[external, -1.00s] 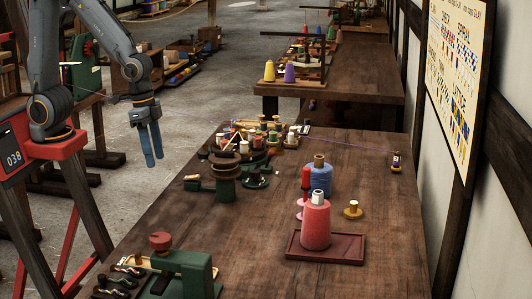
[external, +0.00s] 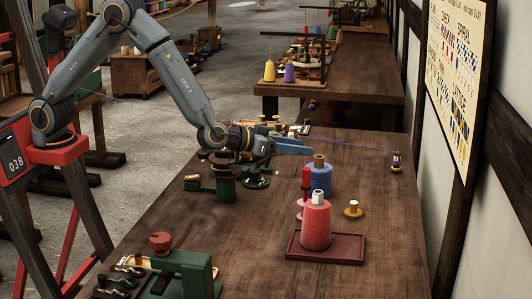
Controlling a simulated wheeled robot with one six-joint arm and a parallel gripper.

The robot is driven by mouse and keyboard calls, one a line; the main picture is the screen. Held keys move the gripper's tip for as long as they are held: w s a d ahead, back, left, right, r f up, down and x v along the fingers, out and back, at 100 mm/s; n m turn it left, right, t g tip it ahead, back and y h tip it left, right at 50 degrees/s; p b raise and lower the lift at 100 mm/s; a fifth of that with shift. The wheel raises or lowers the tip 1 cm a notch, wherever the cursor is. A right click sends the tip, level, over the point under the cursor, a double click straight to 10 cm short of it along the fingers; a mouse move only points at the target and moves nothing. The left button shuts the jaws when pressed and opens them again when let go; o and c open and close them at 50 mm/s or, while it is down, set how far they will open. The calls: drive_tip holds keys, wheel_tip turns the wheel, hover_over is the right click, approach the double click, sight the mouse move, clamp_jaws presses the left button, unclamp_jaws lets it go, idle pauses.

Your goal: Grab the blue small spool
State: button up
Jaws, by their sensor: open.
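A blue spool (external: 320,180) with a tan top stands upright on the wooden table, behind a pink cone of thread. It is the only plainly blue spool I can make out. Small spools crowd the table behind my arm, partly hidden, and I cannot tell whether a smaller blue one is among them. My gripper (external: 309,150) has blue fingers and points right, just behind and above the blue spool in the picture. It is open and holds nothing visible. I cannot judge its exact distance from the spool.
Green-based devices stand left. The right front table is clear.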

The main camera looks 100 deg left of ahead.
drive_tip(key=a+f+n+y, duration=0.1)
drive_tip(key=a+n+y, duration=0.1)
drive_tip(key=a+y, duration=0.3)
approach(315, 162)
drive_tip(key=x, duration=0.4)
drive_tip(key=shift+n+g, duration=0.3)
drive_tip(key=p+x, duration=0.2)
drive_tip(key=x, duration=0.4)
drive_tip(key=shift+w+a+r, duration=0.1)
drive_tip(key=shift+w, duration=0.05)
drive_tip(key=shift+w+a, duration=0.35)
drive_tip(key=shift+w, duration=0.1)
clamp_jaws()
